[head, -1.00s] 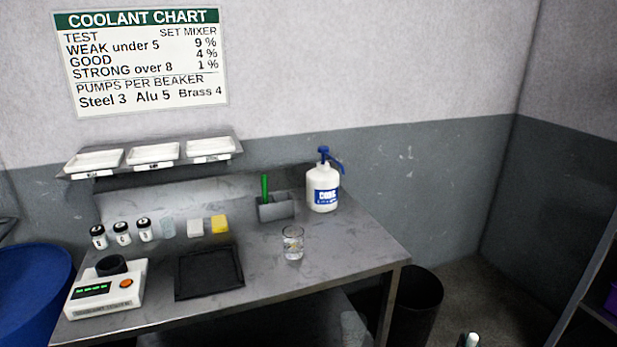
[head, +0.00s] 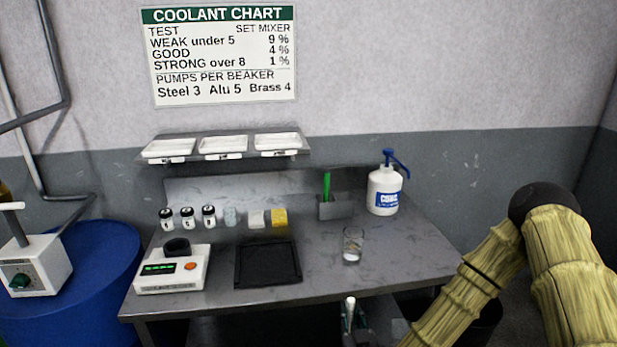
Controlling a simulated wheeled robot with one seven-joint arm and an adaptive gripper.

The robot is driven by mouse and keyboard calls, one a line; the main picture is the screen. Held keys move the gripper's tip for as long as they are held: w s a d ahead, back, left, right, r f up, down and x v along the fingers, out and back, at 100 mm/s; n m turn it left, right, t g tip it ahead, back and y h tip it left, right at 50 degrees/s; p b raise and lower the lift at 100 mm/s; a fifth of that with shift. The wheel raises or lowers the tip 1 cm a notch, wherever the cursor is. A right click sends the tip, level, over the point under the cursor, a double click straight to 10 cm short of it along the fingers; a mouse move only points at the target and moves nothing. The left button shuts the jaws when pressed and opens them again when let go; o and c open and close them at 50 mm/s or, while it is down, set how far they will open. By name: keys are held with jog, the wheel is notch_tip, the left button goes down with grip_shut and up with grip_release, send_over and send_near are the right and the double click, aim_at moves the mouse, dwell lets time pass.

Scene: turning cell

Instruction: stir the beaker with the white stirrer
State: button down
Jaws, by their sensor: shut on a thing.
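The clear beaker (head: 352,246) stands upright on the right front part of the bench, with a little pale content low in it. My arm comes in from the right, and my gripper (head: 349,322) is at the bottom edge of the head view, in front of the bench and below the beaker in the picture. It is shut on the white stirrer (head: 350,302), of which only a short pale upper end shows. The rest of the stirrer and most of the gripper are hidden or out of frame. The stirrer is apart from the beaker.
A grey holder (head: 335,209) with a green stick (head: 326,185) and a white pump bottle (head: 384,190) stand behind the beaker. A black tray (head: 268,285) and a tester (head: 172,271) are to its left. Small jars (head: 187,217) line the back. Bench around the beaker is clear.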

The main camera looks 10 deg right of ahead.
jog(key=w+a+r+p, duration=0.1)
jog(key=w+r, duration=0.5)
jog(key=r, duration=0.3)
jog(key=w+r+n+t, duration=0.1)
jog(key=w+r, duration=0.4)
jog(key=r, duration=0.3)
jog(key=w+a+r+p, duration=0.1)
jog(key=w+r, duration=0.5)
jog(key=r, duration=0.3)
jog(key=w+d+h, duration=0.2)
jog(key=w+d, duration=0.5)
jog(key=w, duration=0.3)
notch_tip(320, 180, down, 15)
jog(key=b, duration=0.9)
jog(key=shift+s+d+r, duration=0.15)
jog(key=shift+s+d, duration=0.05)
jog(key=shift+s, duration=0.05)
